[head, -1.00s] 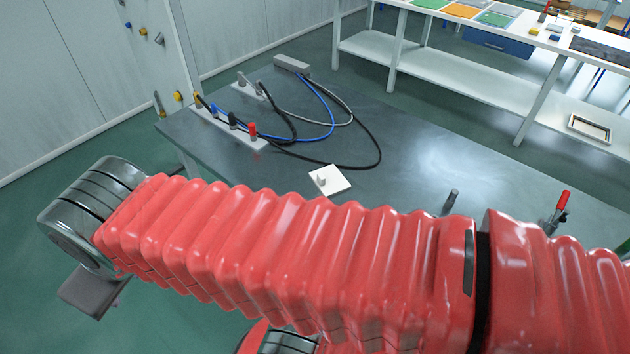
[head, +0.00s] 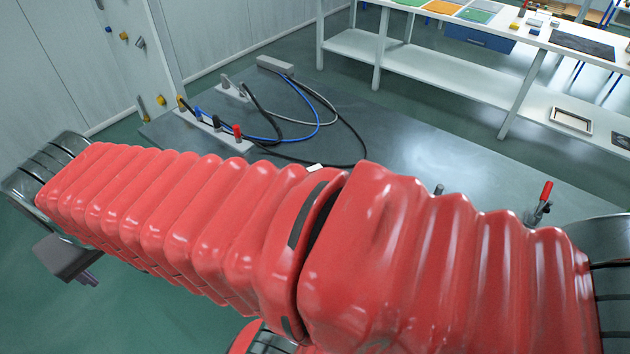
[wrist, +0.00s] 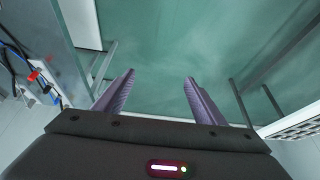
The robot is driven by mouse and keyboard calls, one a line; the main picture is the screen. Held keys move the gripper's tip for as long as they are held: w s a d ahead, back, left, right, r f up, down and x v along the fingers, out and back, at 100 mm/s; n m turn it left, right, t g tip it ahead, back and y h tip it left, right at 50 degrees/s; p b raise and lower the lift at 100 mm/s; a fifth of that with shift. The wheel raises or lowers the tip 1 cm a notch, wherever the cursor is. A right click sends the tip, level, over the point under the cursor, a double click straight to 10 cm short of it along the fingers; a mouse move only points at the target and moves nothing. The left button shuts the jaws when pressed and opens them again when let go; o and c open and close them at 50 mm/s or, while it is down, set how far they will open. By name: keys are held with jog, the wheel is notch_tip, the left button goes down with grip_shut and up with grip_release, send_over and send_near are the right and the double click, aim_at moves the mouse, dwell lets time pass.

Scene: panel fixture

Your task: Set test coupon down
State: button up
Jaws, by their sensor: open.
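My gripper (wrist: 160,77) shows in the wrist view with its two purple fingers apart. Nothing is between them; only green floor shows beyond. A small white piece (head: 315,167) on the grey table (head: 430,155) peeks out above my arm. It may be the test coupon, but most of it is hidden, so I cannot tell. No coupon shows in the wrist view.
A strip with blue, black and red plugs (head: 215,128) stands at the table's left, with cables looping to a grey block (head: 275,66). A red-handled clamp (head: 541,200) is at the right. A white shelf bench (head: 430,65) stands behind. The table's middle right is clear.

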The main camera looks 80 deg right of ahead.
jog(key=o, duration=0.6)
jog(key=w+d+f+m+g+h, duration=0.1)
jog(key=d+m, duration=0.5)
jog(key=d, duration=0.7)
jog(key=shift+w+f+m+g+h, duration=0.2)
jog(key=shift+f+m+g+h, duration=0.15)
jog(key=shift+g, duration=0.25)
jog(key=shift+o, duration=1.4)
jog(key=s+d+f+m+g, duration=0.1)
jog(key=d+m, duration=0.4)
jog(key=d, duration=0.5)
jog(key=shift+s+f+g+h, duration=0.35)
jog(key=shift+s+f+g, duration=0.05)
jog(key=shift+s+f, duration=0.1)
jog(key=s+d+f+m+g, duration=0.2)
jog(key=s+d+f+m, duration=0.2)
jog(key=s+d, duration=0.3)
jog(key=s+d+f+m+g, duration=0.2)
jog(key=s+d+f+m, duration=0.2)
jog(key=d, duration=1)
jog(key=s+m, duration=0.3)
jog(key=s, duration=0.1)
jog(key=shift+f+y, duration=0.25)
jog(key=shift+y, duration=0.15)
jog(key=shift+s, duration=0.1)
jog(key=x, duration=0.8)
jog(key=shift+s+d+f, duration=0.1)
jog(key=shift+d+f, duration=0.05)
jog(key=shift+f, duration=0.1)
